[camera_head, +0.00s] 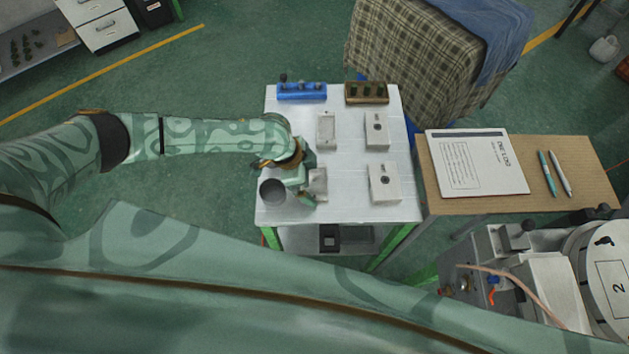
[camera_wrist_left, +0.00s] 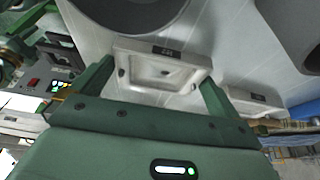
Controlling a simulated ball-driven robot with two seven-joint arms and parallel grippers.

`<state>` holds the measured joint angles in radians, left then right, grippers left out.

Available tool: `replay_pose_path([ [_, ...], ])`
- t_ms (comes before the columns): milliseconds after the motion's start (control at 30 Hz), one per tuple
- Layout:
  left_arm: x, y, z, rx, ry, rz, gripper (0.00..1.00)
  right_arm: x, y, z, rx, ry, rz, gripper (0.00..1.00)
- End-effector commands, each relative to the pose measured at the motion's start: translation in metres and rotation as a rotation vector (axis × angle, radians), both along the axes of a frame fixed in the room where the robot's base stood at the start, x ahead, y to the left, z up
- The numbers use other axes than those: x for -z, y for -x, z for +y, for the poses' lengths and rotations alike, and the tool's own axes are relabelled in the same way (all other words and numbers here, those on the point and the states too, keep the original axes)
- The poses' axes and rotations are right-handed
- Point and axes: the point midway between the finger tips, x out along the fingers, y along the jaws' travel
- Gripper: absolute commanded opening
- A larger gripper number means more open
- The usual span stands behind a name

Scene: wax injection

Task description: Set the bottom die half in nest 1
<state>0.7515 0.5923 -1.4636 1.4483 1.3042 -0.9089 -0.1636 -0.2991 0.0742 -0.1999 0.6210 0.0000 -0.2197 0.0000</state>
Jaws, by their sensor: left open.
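My left gripper (camera_head: 308,186) is over the left front part of the white table and is open. A pale grey die half (camera_head: 319,184) is beside it, partly covered by the gripper. In the left wrist view this die half (camera_wrist_left: 160,70), with a hollow and a small dark label, lies between the two spread fingers. The label is too blurred to read surely. Another die half (camera_head: 326,131) lies behind it. Two blocks with dark round centres, one at the back (camera_head: 376,131) and one in front (camera_head: 384,182), lie to the right. My right gripper is out of view.
The white table (camera_head: 345,209) also bears a blue rack (camera_head: 302,91) and a brown rack (camera_head: 366,93). A brown desk (camera_head: 574,200) with a printed sheet (camera_head: 475,165) and two pens stands right. A machine with a round plate marked 2 (camera_head: 612,284) is at lower right; nest 1 is not identifiable.

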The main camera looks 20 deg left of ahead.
Motion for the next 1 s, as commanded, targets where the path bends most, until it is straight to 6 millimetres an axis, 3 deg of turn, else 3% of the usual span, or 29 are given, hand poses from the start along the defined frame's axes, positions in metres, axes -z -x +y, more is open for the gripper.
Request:
replay_pose_path([
  [200,0.001,0.0,-0.001,0.0,0.001,0.0,1.0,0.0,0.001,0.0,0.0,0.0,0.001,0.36],
  [333,0.001,0.0,-0.001,0.0,0.001,-0.001,0.67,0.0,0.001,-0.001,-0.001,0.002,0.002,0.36],
  [400,0.0,-0.001,-0.001,0.0,0.002,-0.001,0.61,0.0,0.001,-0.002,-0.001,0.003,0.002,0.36],
  [733,-0.004,-0.001,-0.001,-0.001,0.001,-0.002,0.61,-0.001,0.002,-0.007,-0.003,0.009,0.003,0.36],
  [1000,-0.03,-0.002,-0.001,0.0,0.003,-0.004,0.61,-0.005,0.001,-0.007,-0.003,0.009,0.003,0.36],
])
